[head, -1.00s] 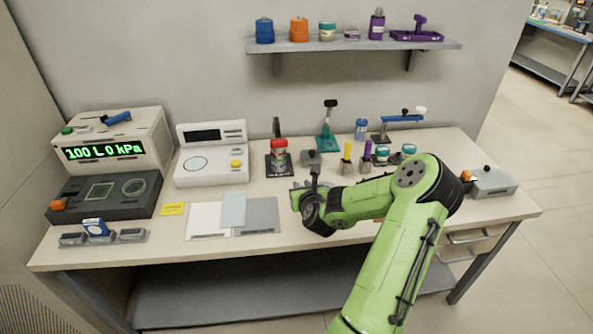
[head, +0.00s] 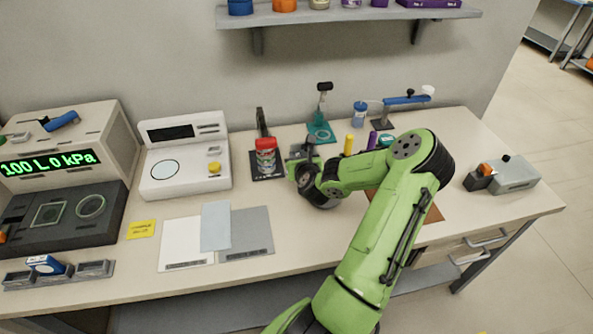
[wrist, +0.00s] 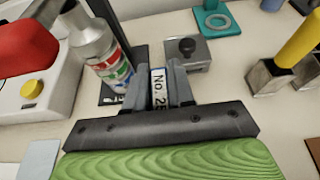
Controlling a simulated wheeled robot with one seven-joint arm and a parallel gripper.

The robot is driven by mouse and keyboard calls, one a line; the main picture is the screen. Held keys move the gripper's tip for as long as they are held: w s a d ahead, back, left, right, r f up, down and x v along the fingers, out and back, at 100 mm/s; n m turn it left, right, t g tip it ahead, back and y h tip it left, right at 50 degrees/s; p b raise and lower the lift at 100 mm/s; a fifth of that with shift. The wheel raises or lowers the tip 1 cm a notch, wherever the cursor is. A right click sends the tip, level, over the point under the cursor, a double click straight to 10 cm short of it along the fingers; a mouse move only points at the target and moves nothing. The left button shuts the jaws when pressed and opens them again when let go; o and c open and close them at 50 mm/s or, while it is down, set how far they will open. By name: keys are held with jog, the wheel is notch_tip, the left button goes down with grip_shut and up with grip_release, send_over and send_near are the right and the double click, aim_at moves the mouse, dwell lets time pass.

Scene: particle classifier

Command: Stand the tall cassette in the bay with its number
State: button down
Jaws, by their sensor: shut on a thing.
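My gripper (wrist: 160,90) is shut on a narrow cassette (wrist: 159,86) in the wrist view. A grey rack with several bays (head: 92,270) lies at the bench's front left. A blue-and-white cassette (head: 46,264) is in or on it. Bay numbers are too small to read.
Yellow and purple handled tools are to the right. Flat white and grey sheets (head: 245,232) lie between gripper and rack.

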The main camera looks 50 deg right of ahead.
jog(key=shift+f+b, duration=0.65)
jog(key=shift+f, duration=0.85)
jog(key=shift+f, duration=0.2)
jog(key=c, duration=1)
grip_release()
jog(key=shift+r, duration=0.1)
